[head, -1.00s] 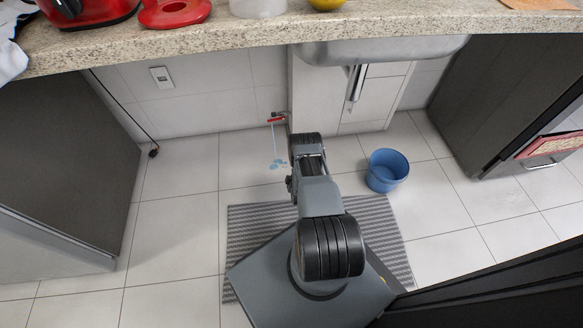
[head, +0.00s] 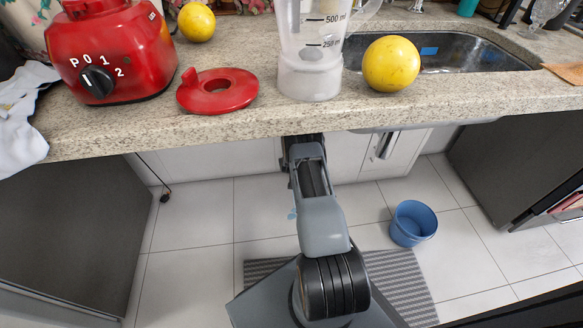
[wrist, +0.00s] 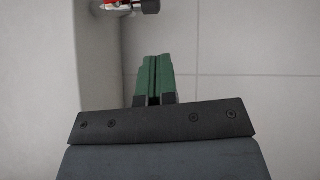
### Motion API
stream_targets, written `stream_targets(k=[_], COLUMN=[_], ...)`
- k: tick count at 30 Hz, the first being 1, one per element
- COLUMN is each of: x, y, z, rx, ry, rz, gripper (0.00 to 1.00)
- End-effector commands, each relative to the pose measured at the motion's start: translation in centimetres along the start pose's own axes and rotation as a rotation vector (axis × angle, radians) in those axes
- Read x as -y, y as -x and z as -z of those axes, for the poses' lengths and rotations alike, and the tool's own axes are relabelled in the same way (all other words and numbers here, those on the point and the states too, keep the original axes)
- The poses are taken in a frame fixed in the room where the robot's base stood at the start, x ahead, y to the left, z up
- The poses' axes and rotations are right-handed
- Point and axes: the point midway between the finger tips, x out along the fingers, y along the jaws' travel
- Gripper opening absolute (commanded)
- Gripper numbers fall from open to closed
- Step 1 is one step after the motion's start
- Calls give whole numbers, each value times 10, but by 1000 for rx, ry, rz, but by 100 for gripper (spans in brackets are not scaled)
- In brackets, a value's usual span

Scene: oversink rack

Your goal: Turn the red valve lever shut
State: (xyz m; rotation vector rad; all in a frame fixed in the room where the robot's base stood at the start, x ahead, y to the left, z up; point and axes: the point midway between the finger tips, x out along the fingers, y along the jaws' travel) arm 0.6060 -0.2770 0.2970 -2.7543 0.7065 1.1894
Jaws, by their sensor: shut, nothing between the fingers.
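The red valve lever (wrist: 111,2) shows only as a sliver at the top edge of the wrist view. The metal and black valve body (wrist: 143,6) is next to it. My gripper (wrist: 156,57) has green fingers pressed together, empty and pointing toward the top of the picture. It is below the valve in that view and apart from it. In the head view, the valve and gripper are hidden behind my arm and the counter. The lever's full position cannot be seen.
The granite counter (head: 225,118) overhangs my arm, holding a red blender base (head: 110,55), red lid (head: 216,91), clear jug (head: 309,84) and yellow fruit (head: 391,64). A blue bucket (head: 413,223) stands right.

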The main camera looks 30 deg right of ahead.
Motion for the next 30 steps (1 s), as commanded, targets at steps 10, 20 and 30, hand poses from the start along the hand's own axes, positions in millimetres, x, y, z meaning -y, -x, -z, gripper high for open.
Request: stream_targets(k=[10, 20, 30], x=[1, -1, -2], y=[-65, -85, -86], z=[-5, -27, -28], rx=[-2, -1, -2], ry=[2, 3, 2], rz=[1, -1, -2], gripper=[0, 0, 0])
